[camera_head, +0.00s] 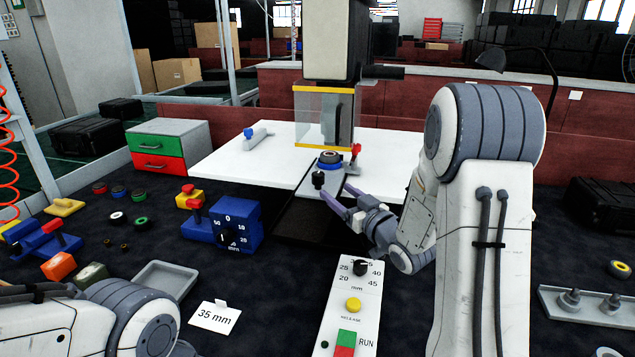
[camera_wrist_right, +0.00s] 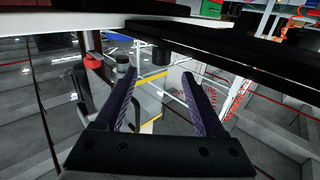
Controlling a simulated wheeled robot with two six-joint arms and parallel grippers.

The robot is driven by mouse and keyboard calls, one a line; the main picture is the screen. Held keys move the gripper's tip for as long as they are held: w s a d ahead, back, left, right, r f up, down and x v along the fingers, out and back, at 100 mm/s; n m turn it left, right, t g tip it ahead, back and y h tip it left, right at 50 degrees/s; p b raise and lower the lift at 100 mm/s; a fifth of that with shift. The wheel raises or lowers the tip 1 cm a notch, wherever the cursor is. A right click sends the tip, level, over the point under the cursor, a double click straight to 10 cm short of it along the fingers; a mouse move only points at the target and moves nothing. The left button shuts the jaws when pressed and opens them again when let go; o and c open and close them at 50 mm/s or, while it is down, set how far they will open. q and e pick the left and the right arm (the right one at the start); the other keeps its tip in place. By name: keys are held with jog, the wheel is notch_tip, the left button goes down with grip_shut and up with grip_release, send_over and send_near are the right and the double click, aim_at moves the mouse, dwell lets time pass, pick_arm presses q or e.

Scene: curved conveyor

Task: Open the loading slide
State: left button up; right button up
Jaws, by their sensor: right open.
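The loading slide (camera_head: 321,188) is a grey plate on a dark track, set in the white table under the press head. A black knob (camera_head: 318,179) stands on its near end, and a dark round part sits farther back on it. My right gripper (camera_head: 336,192) is open, with its purple fingers close to the knob's right side. In the right wrist view the spread fingers (camera_wrist_right: 160,78) have a dark cylinder (camera_wrist_right: 162,54), which looks like the knob, beyond and between their tips. I cannot tell whether they touch it. My left arm shows at bottom left, its gripper out of frame.
The press head (camera_head: 330,40) with a clear guard (camera_head: 322,118) stands over the slide's far end. A red-handled clamp (camera_head: 354,158) is beside it. A blue dial box (camera_head: 224,225) stands left and a control panel (camera_head: 350,305) in front.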

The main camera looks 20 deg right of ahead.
aim_at(322, 180)
jog(key=w, duration=0.3)
jog(key=w+a+p, duration=0.1)
jog(key=w, duration=0.2)
jog(key=w+a, duration=0.1)
jog(key=w, duration=0.2)
jog(key=shift+w, duration=0.4)
grip_shut()
dwell(0.9)
